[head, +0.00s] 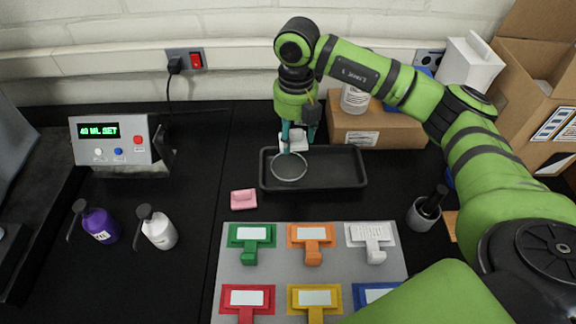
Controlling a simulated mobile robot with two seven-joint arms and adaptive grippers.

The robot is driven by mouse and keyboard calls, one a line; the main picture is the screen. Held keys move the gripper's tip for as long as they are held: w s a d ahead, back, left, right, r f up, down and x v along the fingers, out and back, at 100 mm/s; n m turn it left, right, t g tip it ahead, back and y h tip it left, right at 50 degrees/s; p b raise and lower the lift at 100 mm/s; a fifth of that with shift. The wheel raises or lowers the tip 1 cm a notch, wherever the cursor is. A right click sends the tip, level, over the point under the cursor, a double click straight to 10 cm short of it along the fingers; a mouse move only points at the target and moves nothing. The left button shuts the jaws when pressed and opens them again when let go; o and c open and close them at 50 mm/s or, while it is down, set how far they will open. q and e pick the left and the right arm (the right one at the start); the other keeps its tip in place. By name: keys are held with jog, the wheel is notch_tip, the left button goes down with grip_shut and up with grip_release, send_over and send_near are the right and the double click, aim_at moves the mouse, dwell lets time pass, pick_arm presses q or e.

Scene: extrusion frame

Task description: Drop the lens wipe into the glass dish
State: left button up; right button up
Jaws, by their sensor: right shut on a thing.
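The glass dish (289,167) is a clear round dish with a pale rim. It sits in the left part of a black tray (340,184). My right gripper (296,139) has teal fingers and points down over the back of the tray, just behind the dish in the picture. It is shut on a small white piece that looks like the lens wipe (297,141). The fingers partly hide the wipe, and I cannot tell its exact height over the dish. My left gripper is not in view.
A pink block (243,199) lies left of the tray. Several coloured holders stand on a grey board (270,279) in front. A cardboard box (378,128) is behind the tray. Purple (101,225) and white (159,231) bottles and a display unit (110,141) stand left.

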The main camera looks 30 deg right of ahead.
jog(key=m, duration=0.3)
jog(key=d+m, duration=0.1)
jog(key=shift+w+r+m, duration=0.2)
jog(key=shift+w+m, duration=0.2)
jog(key=m, duration=0.3)
jog(key=shift+w+d+p, duration=0.25)
jog(key=shift+p, duration=0.05)
jog(key=shift+f+b, duration=0.6)
jog(key=shift+f, duration=0.25)
notch_tip(320, 180, down, 4)
jog(key=b, duration=0.2)
jog(key=shift+f+b, duration=0.15)
jog(key=shift+b, duration=0.2)
jog(key=o, duration=1.2)
